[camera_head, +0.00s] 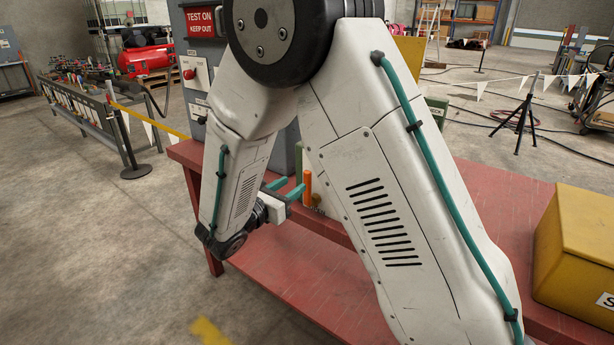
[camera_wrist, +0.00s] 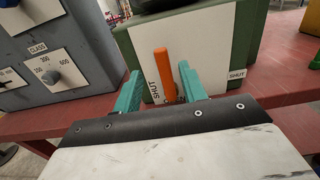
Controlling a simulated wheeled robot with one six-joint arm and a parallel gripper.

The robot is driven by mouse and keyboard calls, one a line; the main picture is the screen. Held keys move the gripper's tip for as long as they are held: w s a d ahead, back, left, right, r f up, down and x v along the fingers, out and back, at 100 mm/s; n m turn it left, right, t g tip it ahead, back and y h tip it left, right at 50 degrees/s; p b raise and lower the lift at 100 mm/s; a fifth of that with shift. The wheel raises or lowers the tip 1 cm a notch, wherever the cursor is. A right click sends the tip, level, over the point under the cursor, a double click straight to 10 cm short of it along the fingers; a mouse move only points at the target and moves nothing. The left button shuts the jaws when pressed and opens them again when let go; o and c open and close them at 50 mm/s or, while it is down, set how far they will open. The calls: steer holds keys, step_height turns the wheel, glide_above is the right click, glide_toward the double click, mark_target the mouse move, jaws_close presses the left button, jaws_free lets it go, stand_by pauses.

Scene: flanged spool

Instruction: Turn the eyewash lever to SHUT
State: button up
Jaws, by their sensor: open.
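The eyewash lever is an orange bar (camera_wrist: 161,75) standing upright in the wrist view, in front of a white plate (camera_wrist: 205,48) on a green box (camera_wrist: 262,40). The word SHUT runs sideways at the lever's lower left, and a small SHUT label (camera_wrist: 237,73) is to its right. My gripper (camera_wrist: 160,69) is open, with one teal finger on each side of the lever in this view. In the head view, my gripper (camera_head: 291,187) is just left of the orange lever (camera_head: 308,187). I cannot tell whether a finger touches it. The lever's base is partly hidden.
A grey panel box (camera_wrist: 55,50) with knobs stands left of the green box. Both stand on a red bench (camera_head: 500,205). A yellow box (camera_head: 578,250) is on the bench at right. A post-and-rope barrier (camera_head: 137,170) stands on the floor at left.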

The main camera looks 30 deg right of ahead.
mark_target(305, 177)
steer(key=x, duration=0.7)
steer(key=shift+d, duration=0.35)
jaws_close()
steer(key=shift+a, duration=0.1)
